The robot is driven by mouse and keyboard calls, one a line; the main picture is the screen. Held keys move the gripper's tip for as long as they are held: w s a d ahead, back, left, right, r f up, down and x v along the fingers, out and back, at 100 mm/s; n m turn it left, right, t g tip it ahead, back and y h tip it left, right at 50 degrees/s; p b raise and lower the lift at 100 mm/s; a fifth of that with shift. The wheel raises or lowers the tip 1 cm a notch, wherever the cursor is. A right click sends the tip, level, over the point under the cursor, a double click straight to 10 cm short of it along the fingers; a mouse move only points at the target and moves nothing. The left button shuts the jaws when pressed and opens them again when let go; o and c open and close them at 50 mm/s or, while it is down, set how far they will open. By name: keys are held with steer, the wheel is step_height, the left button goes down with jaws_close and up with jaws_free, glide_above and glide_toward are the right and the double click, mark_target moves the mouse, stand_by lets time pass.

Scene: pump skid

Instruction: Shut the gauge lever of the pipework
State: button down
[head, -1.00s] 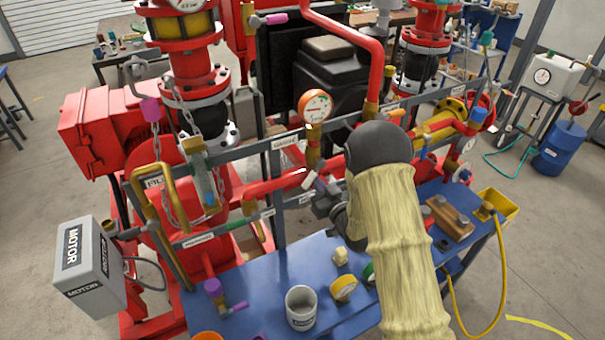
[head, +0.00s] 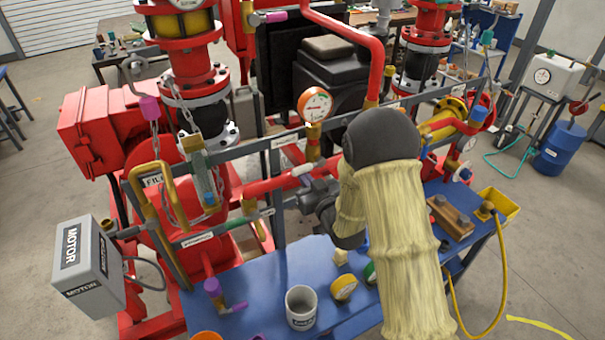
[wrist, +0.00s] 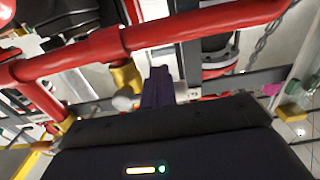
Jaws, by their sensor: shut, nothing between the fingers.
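The gauge (head: 315,104) has a white dial and orange rim and stands on a brass valve body (head: 313,143) on the red pipe. A short pale grip (head: 303,169), seemingly the gauge lever's, shows below it, beside my fingertips. In the wrist view, a brass fitting (wrist: 125,76) and a pale rounded end (wrist: 125,101) lie just left of my fingers. My gripper (head: 306,183) is shut and empty, close under the red pipe; its purple fingers show in the wrist view (wrist: 158,80). I cannot tell whether they touch the lever. My forearm hides pipework to the right.
A grey rail (head: 250,148) runs across in front of the pipes. A blue bench (head: 265,285) below holds a white mug (head: 301,307) and small fittings.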

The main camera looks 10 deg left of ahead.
steer(key=shift+f+b, duration=0.55)
steer(key=shift+b, duration=0.3)
steer(key=b+v, duration=0.4)
steer(key=v, duration=0.5)
steer(key=shift+b, duration=0.4)
steer(key=shift+d, duration=0.1)
stand_by(0.4)
